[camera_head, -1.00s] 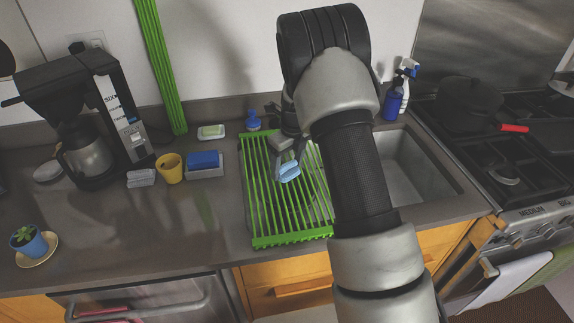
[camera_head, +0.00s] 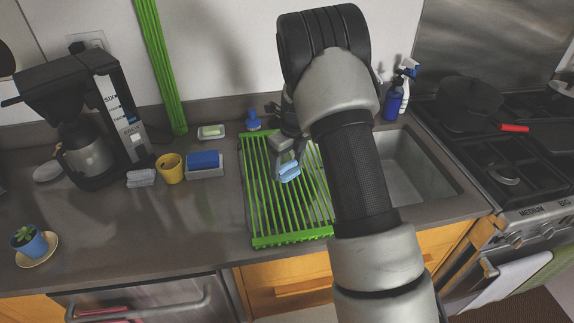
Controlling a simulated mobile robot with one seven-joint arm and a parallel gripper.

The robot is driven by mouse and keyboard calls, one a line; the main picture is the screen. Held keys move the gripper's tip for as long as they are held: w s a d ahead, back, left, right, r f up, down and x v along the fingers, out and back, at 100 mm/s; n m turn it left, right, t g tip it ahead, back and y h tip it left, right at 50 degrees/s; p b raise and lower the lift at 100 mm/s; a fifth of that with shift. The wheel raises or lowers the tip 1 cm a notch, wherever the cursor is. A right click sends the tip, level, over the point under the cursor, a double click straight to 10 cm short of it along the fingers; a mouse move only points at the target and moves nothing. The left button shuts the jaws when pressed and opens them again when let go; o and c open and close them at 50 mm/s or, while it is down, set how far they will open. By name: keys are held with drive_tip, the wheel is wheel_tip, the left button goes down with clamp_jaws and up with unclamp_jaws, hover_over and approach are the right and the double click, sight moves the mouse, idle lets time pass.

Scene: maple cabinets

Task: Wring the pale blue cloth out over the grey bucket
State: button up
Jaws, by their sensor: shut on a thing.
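The pale blue cloth (camera_head: 289,172) is a small folded bundle held in my gripper (camera_head: 287,163). My gripper is shut on it, over the green slatted drying rack. I cannot tell how far the cloth is above the slats. Part of my gripper and the wrist are hidden behind my arm. I see no grey bucket in this view; my arm covers part of the sink area.
The green rack (camera_head: 262,207) lies over the left part of the sink; the open basin (camera_head: 408,168) is right of my arm. A yellow cup (camera_head: 169,168), a blue-topped grey holder (camera_head: 205,166) and a coffee maker (camera_head: 92,125) stand left. The front left counter is mostly clear.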

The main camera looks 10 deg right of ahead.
drive_tip(key=shift+s+f, duration=0.25)
drive_tip(key=shift+f, duration=0.05)
drive_tip(key=r+p, duration=0.4)
drive_tip(key=r, duration=0.1)
drive_tip(key=r+p, duration=0.2)
drive_tip(key=r, duration=0.1)
drive_tip(key=shift+w+r, duration=0.25)
idle(0.6)
